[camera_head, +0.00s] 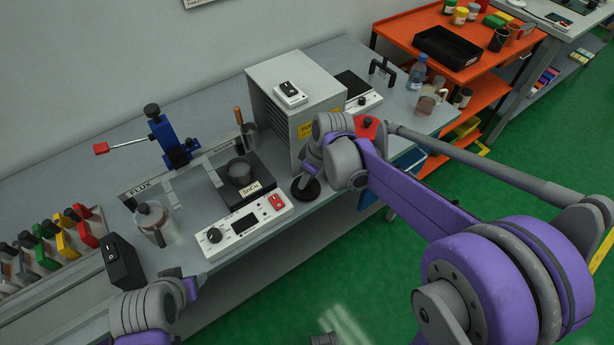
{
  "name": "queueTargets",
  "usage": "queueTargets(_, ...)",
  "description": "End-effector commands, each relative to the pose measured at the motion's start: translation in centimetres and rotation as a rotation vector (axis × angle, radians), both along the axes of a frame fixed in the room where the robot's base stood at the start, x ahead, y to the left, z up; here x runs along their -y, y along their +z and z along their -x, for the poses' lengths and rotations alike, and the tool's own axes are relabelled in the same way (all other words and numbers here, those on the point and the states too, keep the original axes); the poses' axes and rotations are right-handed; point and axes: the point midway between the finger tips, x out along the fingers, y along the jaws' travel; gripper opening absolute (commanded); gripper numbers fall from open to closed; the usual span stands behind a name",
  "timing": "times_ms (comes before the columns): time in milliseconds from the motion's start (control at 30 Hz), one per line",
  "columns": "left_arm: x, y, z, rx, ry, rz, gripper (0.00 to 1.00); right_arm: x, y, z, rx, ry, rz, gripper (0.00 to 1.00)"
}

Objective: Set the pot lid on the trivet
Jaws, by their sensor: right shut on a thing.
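My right gripper (311,170) is shut on a round black lid (306,189), which it holds by its top side near the bench's front edge. My gripper and wrist hide part of the lid, and I cannot tell whether the lid touches the bench. The dark solder pot (240,171) stands left of it on a black plate with an "SnCu" label. I cannot pick out the trivet for sure; a red piece with a dark top (367,126) shows partly behind my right arm. My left gripper (180,284) is at the lower left, its fingers mostly hidden.
A white control unit (244,226) lies in front of the pot. A grey cabinet (293,105) stands behind the lid. A glass jar (153,223), a black switch box (120,262) and a blue stand (170,143) are to the left. An orange cart (400,31) stands at right.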

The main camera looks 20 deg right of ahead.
Motion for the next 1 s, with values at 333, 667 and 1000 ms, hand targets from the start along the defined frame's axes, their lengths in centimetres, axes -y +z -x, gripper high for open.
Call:
queueTargets(333,0.0,-0.08,0.03,-0.001,0.0,0.0,0.5,-0.01,-0.1,-0.01,0.0,0.0,0.0,0.66)
queueTargets(667,0.0,-0.09,0.02,0.0,0.0,0.0,0.5,0.0,-0.11,0.0,0.0,0.0,0.0,0.95)
queueTargets(1000,0.0,0.04,-0.01,0.0,0.0,0.0,0.5,0.0,0.07,-0.02,0.0,0.0,0.0,1.0)
